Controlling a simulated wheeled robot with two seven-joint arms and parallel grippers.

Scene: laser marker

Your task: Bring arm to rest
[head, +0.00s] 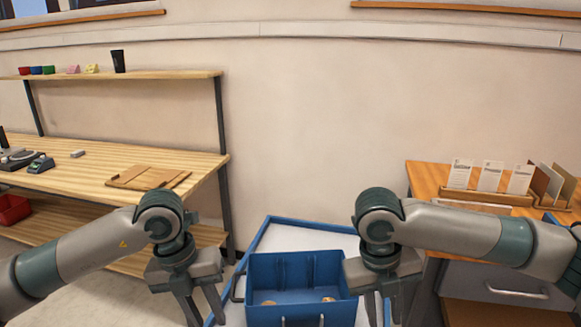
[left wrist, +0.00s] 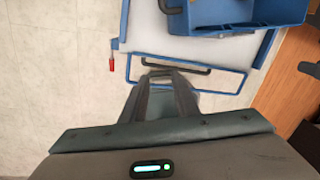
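My left gripper (head: 200,304) hangs fingers-down in the head view, left of a blue bin, with its fingers spread and nothing between them. In the left wrist view its two fingers (left wrist: 160,92) stand apart with floor and a cart handle behind them. My right gripper (head: 382,306) hangs fingers-down at the bin's right side. Its fingers look apart and empty, with the tips near the picture's lower edge. Both arms are bent in from the sides.
The blue bin (head: 270,300), with small tan pieces inside, sits on a white cart with a blue rim (head: 300,237). A wooden workbench (head: 88,163) stands left, with devices and a flat wooden piece. A desk (head: 430,178) with cards and a drawer stands right.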

